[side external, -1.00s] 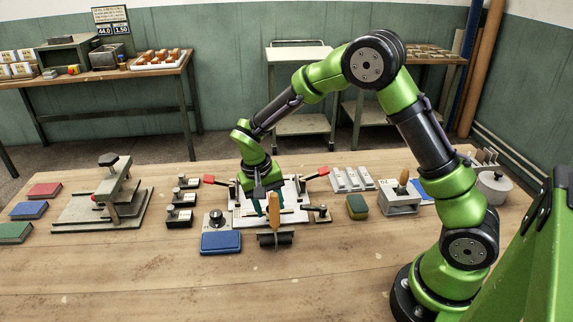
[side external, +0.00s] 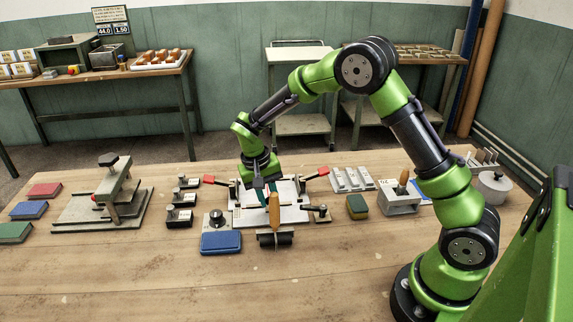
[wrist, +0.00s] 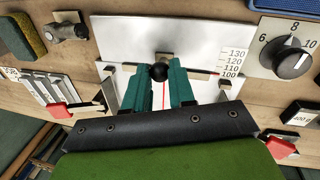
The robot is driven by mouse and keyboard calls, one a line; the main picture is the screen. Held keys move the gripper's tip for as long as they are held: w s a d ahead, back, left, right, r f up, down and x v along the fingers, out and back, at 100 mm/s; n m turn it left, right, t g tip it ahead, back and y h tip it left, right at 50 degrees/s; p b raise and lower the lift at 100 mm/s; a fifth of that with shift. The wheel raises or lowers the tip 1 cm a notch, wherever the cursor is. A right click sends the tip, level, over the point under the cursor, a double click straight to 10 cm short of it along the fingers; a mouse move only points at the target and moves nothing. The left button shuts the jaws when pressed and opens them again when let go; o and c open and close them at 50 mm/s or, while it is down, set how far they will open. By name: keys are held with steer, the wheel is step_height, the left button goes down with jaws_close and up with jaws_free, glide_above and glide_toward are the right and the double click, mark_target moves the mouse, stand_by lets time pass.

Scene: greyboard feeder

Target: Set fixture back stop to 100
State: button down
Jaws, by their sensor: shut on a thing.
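The fixture is a pale plate (wrist: 195,38) on the bench, with red-tipped clamps at its sides; its plate also shows in the side view (side external: 240,216). The back stop is a thin bar (wrist: 203,75) across the plate with a round black knob (wrist: 158,72). My gripper (wrist: 159,76) is shut on the knob with its teal fingers; it also shows in the side view (side external: 266,192). A printed scale (wrist: 234,64) reads 130, 120, 110, 100. The bar's right end lies beside the scale near 100; the exact reading is too small to tell. My fingers hide the bar's middle.
A black dial (wrist: 293,63) and blue pad (side external: 221,242) are close by. Black weights (side external: 181,199), a sponge (side external: 357,206) and a grey press (side external: 112,195) stand around. The front bench is clear.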

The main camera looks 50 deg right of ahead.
steer(key=shift+w+d, duration=0.2)
steer(key=c, duration=0.9)
jaws_free()
steer(key=shift+c, duration=0.2)
steer(key=shift+a+r, duration=0.1)
step_height(320, 180, up, 16)
steer(key=w+a, duration=0.1)
steer(key=a, duration=0.1)
steer(key=shift+w+a+r, duration=0.2)
steer(key=shift+w+a, duration=0.1)
steer(key=shift+w, duration=0.05)
